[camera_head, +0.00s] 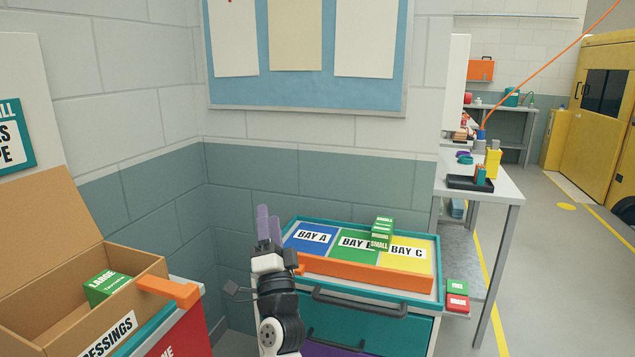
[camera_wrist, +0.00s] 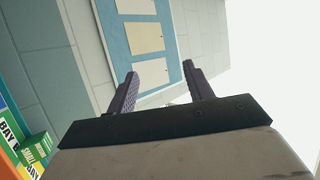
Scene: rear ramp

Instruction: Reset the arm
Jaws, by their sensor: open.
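My gripper (camera_head: 268,224) points upward in the head view, left of the bay cart and in front of the wall corner. Its two purple fingers are apart in the wrist view (camera_wrist: 160,88), with nothing between them. My arm is raised beside the cart's left edge. The cart's teal-rimmed tray (camera_head: 437,262) holds blue, green and yellow zones labelled BAY A, BAY B and BAY C. A green box marked SMALL (camera_head: 381,235) stands near the border of BAY B and BAY C. It also shows at the lower left of the wrist view (camera_wrist: 36,150).
An open cardboard box (camera_head: 150,265) marked DRESSINGS, with a green LARGE box (camera_head: 107,287) inside, stands at lower left. A blue noticeboard (camera_head: 305,103) hangs behind. A grey workbench (camera_head: 508,186) and a yellow vehicle (camera_head: 600,125) are at right. Floor at right is clear.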

